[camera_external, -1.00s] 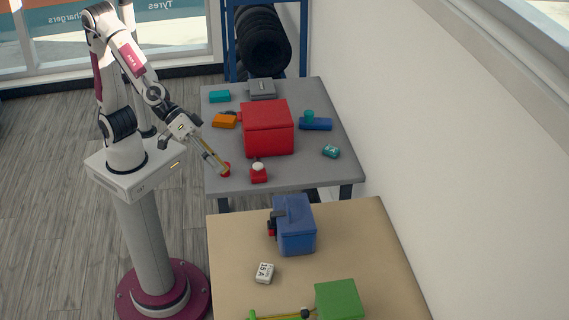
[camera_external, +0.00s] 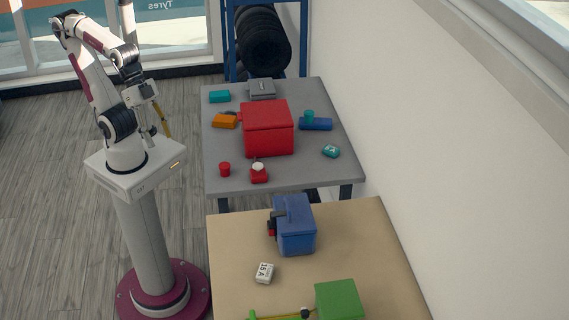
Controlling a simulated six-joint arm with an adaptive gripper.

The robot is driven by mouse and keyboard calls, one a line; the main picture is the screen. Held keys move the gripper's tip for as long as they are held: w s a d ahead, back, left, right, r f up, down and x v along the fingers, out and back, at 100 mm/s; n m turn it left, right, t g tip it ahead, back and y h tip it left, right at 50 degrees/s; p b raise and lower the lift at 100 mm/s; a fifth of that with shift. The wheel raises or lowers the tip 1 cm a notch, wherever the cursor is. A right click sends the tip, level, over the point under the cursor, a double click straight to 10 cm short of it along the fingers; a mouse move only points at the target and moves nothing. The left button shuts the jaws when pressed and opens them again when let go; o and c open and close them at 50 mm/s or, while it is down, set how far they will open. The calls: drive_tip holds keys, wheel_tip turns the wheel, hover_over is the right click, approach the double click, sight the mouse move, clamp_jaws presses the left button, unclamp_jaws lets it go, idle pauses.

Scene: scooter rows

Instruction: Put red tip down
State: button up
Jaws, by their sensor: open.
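A small red cylindrical piece, which looks like the red tip (camera_external: 225,169), stands on the grey table (camera_external: 310,174) near its left front edge. Beside it on the right is a red block with a white round top (camera_external: 258,171); the two are apart. My gripper (camera_external: 165,128) is off the table to the left, raised near my own base and pointing down. It is open, and nothing shows held in it. Its fingers are small in the view, with a thin yellow part along them.
A red box (camera_external: 268,130) stands mid-table, with an orange block (camera_external: 224,121), a teal block (camera_external: 219,96) and a blue piece (camera_external: 316,124) around it. A tan table (camera_external: 350,235) in front holds a blue box (camera_external: 295,225) and a green box (camera_external: 339,300).

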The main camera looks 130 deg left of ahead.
drive_tip(key=shift+g+y, duration=0.4)
drive_tip(key=shift+y, duration=0.1)
drive_tip(key=s+a, duration=0.1)
drive_tip(key=s+a+f, duration=0.1)
drive_tip(key=s, duration=0.1)
drive_tip(key=shift+s+a, duration=0.25)
drive_tip(key=shift+s, duration=0.05)
idle(0.7)
